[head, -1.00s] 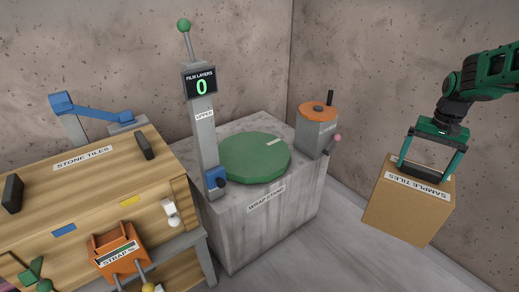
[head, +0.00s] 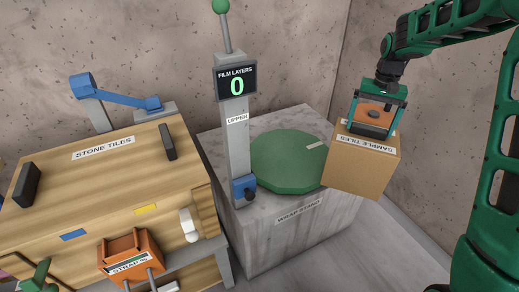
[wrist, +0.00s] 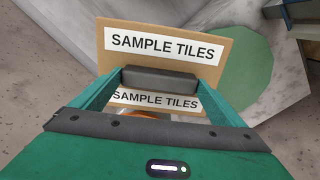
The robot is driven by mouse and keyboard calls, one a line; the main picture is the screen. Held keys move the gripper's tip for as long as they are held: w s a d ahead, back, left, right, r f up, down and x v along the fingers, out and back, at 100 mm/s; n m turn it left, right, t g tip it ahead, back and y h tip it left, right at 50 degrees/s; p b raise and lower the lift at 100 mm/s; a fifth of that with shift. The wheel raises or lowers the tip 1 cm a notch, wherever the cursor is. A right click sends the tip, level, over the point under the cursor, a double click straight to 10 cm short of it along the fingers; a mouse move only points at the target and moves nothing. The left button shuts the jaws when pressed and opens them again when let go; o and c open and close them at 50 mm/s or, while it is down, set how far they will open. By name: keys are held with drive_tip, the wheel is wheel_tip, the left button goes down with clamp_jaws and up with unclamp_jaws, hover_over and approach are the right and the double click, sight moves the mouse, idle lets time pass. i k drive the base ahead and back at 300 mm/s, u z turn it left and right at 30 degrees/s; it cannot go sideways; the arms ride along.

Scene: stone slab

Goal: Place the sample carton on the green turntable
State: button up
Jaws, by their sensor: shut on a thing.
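The sample carton (head: 360,168) is a brown box labelled SAMPLE TILES, hanging from my gripper (head: 375,128) in the head view. My gripper is shut on the carton's top part. The carton is held up at the right of the green turntable (head: 285,165) and hides part of its right edge. In the wrist view the carton (wrist: 200,75) fills the space ahead of my gripper (wrist: 160,80), with the turntable (wrist: 245,70) to its right. The turntable is a flat green disc with a pale mark, bare on top.
The turntable sits on a grey stone block labelled WRAP STAND (head: 270,240). A grey post (head: 235,150) with a FILM LAYERS display reading 0 (head: 236,83) rises at its left. A wooden STONE TILES crate (head: 110,180) and an orange strap tool (head: 130,258) stand further left.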

sight(290, 154)
drive_tip(key=u, duration=0.35)
drive_tip(key=i, duration=1)
drive_tip(key=u, duration=0.3)
